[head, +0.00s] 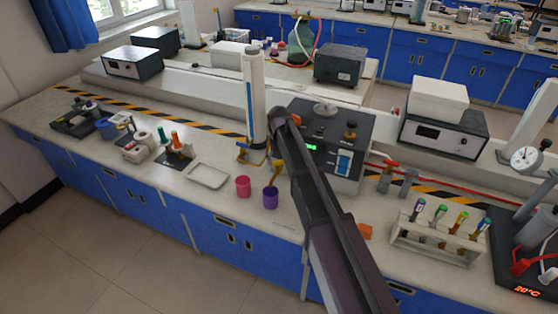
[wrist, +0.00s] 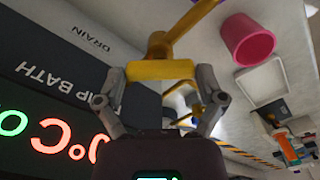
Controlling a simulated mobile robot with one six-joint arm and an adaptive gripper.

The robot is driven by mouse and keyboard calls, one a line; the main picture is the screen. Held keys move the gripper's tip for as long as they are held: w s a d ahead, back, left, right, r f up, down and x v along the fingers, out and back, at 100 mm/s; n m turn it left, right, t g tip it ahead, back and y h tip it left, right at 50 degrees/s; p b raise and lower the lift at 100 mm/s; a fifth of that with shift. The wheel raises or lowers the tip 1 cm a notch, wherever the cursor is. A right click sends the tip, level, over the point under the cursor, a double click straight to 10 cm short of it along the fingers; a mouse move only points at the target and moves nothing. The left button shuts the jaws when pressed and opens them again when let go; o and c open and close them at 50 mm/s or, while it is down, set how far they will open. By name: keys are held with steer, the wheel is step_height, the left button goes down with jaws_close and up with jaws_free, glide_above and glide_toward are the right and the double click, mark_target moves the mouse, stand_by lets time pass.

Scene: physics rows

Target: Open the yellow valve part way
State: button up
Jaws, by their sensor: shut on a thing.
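The yellow valve handle (wrist: 160,69) is a short bar in the wrist view, lying crosswise between my fingertips. My gripper (wrist: 161,74) is shut on it, one finger at each end. A yellow pipe (wrist: 186,25) runs up and right from just behind the handle, beside the word DRAIN on the dark bath unit (wrist: 75,55). In the head view my arm hides the handle and my gripper. The yellow spout (head: 276,172) shows there just left of my arm, above a purple cup (head: 270,198).
A pink cup (head: 243,187) stands left of the purple one, with a white tray (head: 208,175) farther left. A tall white column (head: 254,95) with yellow fittings stands close behind. A test-tube rack (head: 438,240) is to the right of my arm.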

steer(key=shift+d, duration=0.1)
stand_by(0.3)
steer(key=o, duration=0.8)
steer(key=shift+m, duration=0.4)
